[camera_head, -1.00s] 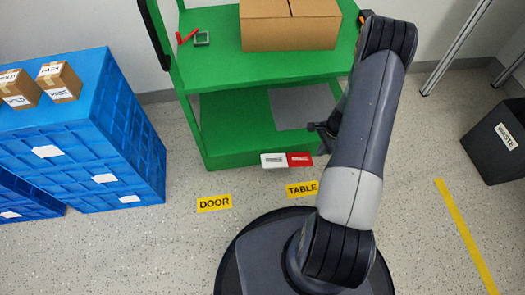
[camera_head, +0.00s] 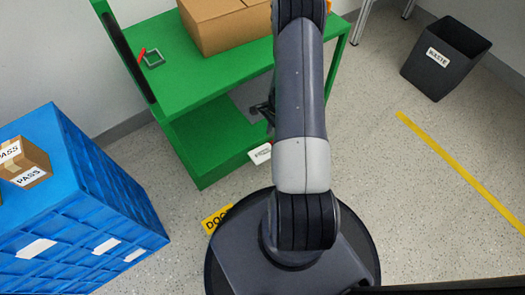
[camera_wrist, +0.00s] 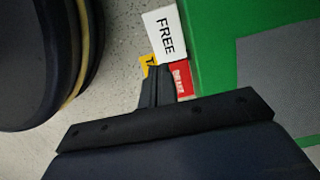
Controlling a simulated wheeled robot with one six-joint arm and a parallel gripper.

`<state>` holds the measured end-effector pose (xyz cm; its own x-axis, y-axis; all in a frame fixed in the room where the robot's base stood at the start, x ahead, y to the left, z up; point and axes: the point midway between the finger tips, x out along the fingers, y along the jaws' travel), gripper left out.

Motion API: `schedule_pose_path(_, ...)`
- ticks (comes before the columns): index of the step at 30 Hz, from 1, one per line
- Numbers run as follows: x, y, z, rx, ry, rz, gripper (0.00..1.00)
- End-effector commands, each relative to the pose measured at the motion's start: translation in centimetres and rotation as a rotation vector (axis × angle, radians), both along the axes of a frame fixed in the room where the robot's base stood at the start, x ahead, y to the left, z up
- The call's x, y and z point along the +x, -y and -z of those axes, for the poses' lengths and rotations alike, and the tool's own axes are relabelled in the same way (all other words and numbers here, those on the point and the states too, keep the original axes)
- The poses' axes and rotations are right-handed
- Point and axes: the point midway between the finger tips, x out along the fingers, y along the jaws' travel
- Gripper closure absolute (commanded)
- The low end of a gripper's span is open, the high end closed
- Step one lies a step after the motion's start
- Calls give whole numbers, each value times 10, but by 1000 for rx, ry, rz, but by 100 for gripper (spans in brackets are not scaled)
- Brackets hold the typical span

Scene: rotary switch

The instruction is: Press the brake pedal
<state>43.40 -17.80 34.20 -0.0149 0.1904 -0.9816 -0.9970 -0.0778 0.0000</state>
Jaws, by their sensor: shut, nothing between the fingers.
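The brake pedal at the green cart's lower edge has a white half marked FREE (camera_wrist: 165,33) and a red half (camera_wrist: 181,80) with a partly hidden label. In the head view only the white half (camera_head: 261,153) shows beside my arm, which hides the red half. My gripper (camera_wrist: 157,72) is shut and empty. In the wrist view its fingertips overlap the left side of the red half, near the white half; I cannot tell whether they touch. In the head view my gripper (camera_head: 265,108) is partly hidden behind my arm, by the cart's lower shelf.
The green cart (camera_head: 205,100) carries a cardboard box (camera_head: 225,25) on top. A blue crate (camera_head: 80,200) with a small PASS box (camera_head: 25,165) stands at left. A black waste bin (camera_head: 445,60) stands at upper right. Floor to the right is open, crossed by a yellow line (camera_head: 455,165).

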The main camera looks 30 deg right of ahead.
Motion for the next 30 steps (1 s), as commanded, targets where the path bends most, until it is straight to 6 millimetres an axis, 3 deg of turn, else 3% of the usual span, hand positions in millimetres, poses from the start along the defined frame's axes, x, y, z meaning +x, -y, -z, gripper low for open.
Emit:
schedule_pose_path(8, -1, -3, 17, 2, -2, -1, 100)
schedule_pose_path(21, -2, -20, 107, 1, -3, -2, 100)
schedule_pose_path(30, -2, -26, 136, 0, -1, -1, 100)
